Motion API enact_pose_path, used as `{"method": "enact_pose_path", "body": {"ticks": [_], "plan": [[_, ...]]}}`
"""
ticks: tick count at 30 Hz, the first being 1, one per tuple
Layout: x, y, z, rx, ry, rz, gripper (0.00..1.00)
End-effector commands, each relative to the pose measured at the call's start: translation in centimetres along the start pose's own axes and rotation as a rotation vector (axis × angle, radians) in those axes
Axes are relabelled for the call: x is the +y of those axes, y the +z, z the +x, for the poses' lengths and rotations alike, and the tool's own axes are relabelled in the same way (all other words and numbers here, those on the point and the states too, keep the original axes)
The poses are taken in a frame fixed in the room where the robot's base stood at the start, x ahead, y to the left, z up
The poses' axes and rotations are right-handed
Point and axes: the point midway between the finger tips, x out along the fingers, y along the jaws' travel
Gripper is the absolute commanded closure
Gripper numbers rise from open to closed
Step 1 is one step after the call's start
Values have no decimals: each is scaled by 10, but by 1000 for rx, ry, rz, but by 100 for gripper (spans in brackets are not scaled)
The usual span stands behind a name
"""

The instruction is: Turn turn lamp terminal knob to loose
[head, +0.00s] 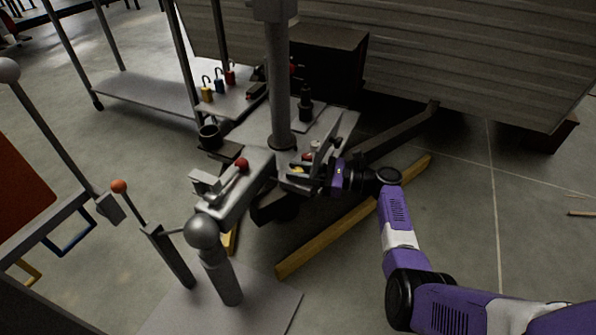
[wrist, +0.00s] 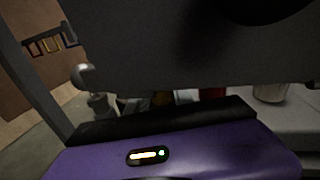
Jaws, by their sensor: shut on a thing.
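My gripper (head: 322,175) reaches in from the right to the metal bracket assembly beside the upright post. It is shut at the assembly, on what looks like the lamp terminal knob, but its fingertips and the knob are mostly hidden. A small yellow piece (head: 298,170) shows just left of the gripper, and a small red piece (head: 306,156) sits above it. I cannot tell which way the knob is turned.
The grey post (head: 279,90) stands close left of my gripper. A red-knobbed lever (head: 242,164) and a round-topped grey post (head: 203,233) are further left. Several small padlocks (head: 219,86) stand behind. A yellow beam (head: 330,236) lies below.

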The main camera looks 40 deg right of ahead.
Motion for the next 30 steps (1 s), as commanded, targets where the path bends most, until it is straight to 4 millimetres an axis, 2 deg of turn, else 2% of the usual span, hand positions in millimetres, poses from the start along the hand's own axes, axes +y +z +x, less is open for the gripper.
{"method": "enact_pose_path", "body": {"ticks": [4,5,8,20,30], "plan": [[0,-1,0,3,0,1,100],[0,-1,0,3,0,0,70],[0,-1,0,3,0,1,51],[0,1,-5,1,-2,1,51],[0,2,-57,2,-3,2,51]]}}
